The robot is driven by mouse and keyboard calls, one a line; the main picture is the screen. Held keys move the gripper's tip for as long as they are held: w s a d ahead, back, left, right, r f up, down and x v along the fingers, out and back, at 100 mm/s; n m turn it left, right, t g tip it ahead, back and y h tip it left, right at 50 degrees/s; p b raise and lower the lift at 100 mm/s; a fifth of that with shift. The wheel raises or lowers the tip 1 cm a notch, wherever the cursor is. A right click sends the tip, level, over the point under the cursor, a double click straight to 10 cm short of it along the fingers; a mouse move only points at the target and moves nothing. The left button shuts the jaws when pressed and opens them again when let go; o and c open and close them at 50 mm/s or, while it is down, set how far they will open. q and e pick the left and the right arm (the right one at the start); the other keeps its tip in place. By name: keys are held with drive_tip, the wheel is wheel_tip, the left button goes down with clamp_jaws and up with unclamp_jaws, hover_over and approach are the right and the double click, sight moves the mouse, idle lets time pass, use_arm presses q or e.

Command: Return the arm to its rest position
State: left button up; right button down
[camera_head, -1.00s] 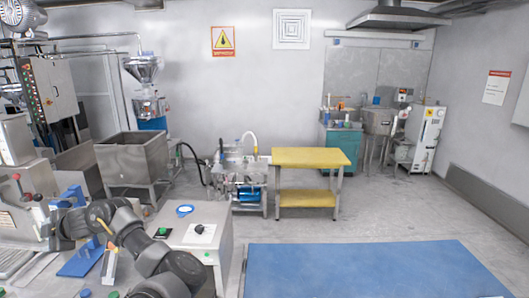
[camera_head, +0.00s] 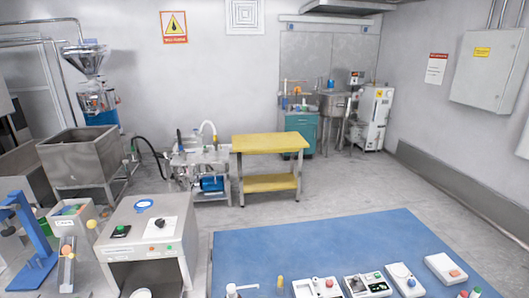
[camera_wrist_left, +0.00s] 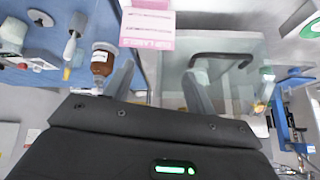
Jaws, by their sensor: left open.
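A pink-and-white labelled box (camera_wrist_left: 147,27) appears beyond the gap between the fingers. A clear panel with a black handle (camera_wrist_left: 222,57) lies beyond the right-hand finger. Neither of my arms shows in the head view, and my right gripper is not seen.
A blue-topped table (camera_head: 330,245) holds several small devices along its near edge. A grey box-shaped machine (camera_head: 148,230) stands to its left, near a blue stand (camera_head: 35,245). A yellow table (camera_head: 270,143) stands farther back. Grey floor is clear between them.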

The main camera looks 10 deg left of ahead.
use_arm(q)
drive_tip(key=s+d+f+m+g+h, duration=0.2)
drive_tip(key=s+d+f+g, duration=0.1)
drive_tip(key=s+d, duration=0.55)
drive_tip(key=s+f+g+b, duration=0.15)
drive_tip(key=f+b, duration=0.25)
drive_tip(key=f, duration=1.2)
drive_tip(key=s+f+b, duration=0.2)
drive_tip(key=f+b, duration=0.2)
drive_tip(key=f, duration=1.2)
drive_tip(key=s+a+f+b, duration=0.2)
drive_tip(key=s+f, duration=0.6)
drive_tip(key=f, duration=0.4)
drive_tip(key=s+a+f+m+g+b, duration=0.1)
drive_tip(key=s+f+b, duration=0.3)
drive_tip(key=s+f, duration=0.4)
wheel_tip(320, 180, down, 4)
drive_tip(key=shift+s+a+f+y, duration=0.1)
drive_tip(key=shift+s+a+y, duration=0.2)
drive_tip(key=shift+s+a, duration=0.1)
drive_tip(key=shift+s, duration=0.1)
